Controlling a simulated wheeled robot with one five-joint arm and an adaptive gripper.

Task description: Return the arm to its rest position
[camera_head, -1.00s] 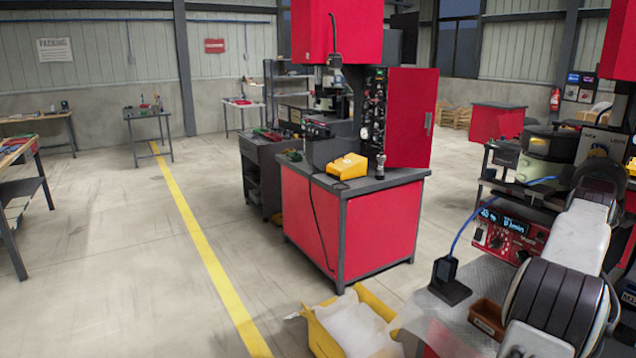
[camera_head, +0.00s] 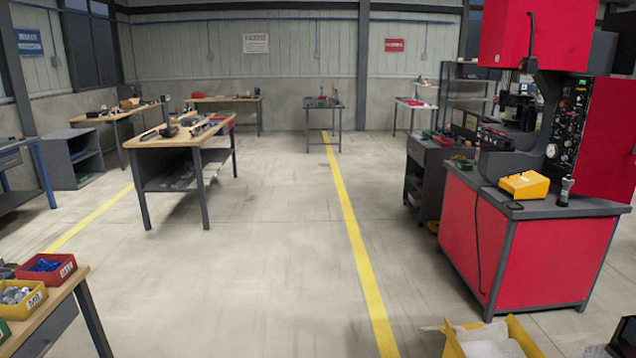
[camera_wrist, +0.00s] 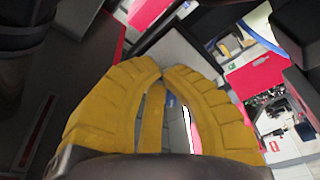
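My gripper (camera_wrist: 165,70) shows in the wrist view, with two ribbed yellow fingers curving in so that their tips meet. Nothing is seen held at the tips. A narrow gap between the lower parts of the fingers shows another yellow strip and the background. The wrist view is tilted, with red and grey surfaces behind the fingers. My gripper and arm are not clearly seen in the head view, so the arm's full pose is hidden.
A red workbench (camera_head: 535,250) with a yellow box (camera_head: 524,184) stands at right. A yellow bin (camera_head: 524,340) sits at the bottom. A wooden table (camera_head: 180,136) stands left of centre; small bins (camera_head: 46,268) are at lower left. The floor around the yellow line (camera_head: 352,235) is clear.

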